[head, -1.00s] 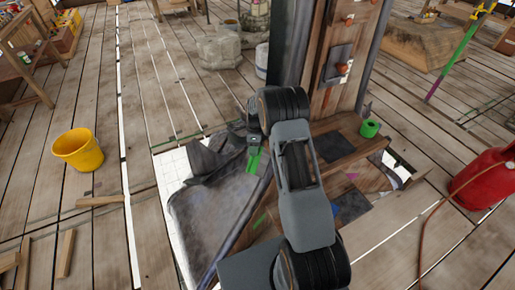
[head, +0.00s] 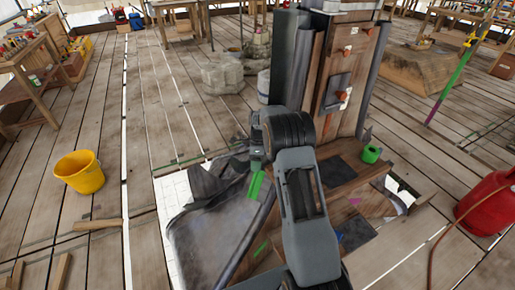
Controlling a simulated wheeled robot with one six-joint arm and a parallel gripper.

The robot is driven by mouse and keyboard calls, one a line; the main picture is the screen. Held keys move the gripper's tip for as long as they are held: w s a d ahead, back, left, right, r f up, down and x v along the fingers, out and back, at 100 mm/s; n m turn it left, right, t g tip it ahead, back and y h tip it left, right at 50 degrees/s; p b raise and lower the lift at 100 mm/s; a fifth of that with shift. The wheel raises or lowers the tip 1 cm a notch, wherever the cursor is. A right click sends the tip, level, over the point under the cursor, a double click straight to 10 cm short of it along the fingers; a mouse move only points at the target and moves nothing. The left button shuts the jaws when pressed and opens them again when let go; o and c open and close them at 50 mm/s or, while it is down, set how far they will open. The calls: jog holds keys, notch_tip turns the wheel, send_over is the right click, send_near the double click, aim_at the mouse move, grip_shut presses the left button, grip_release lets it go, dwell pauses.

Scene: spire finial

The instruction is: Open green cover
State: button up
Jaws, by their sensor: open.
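A wooden post (head: 347,75) stands upright near the middle of the head view, with orange-brown knobs on its face. A tall dark green panel (head: 284,62) is at the post's left side; I cannot tell whether this is the green cover. My gripper (head: 256,186) points down over a crumpled grey sheet, left of the post's foot and apart from the panel. Bright green shows at its end, apparently its open fingers. I see nothing held. My arm hides part of the post's base.
A green ring-shaped roll (head: 370,154) sits on the wooden base right of the post. A yellow bucket (head: 79,172) stands at left, a red tank (head: 487,203) at right. The grey sheet (head: 205,236) covers floor at lower left. Planks between bucket and sheet are mostly clear.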

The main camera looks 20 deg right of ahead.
jog(key=v, duration=0.8)
jog(key=shift+r, duration=0.25)
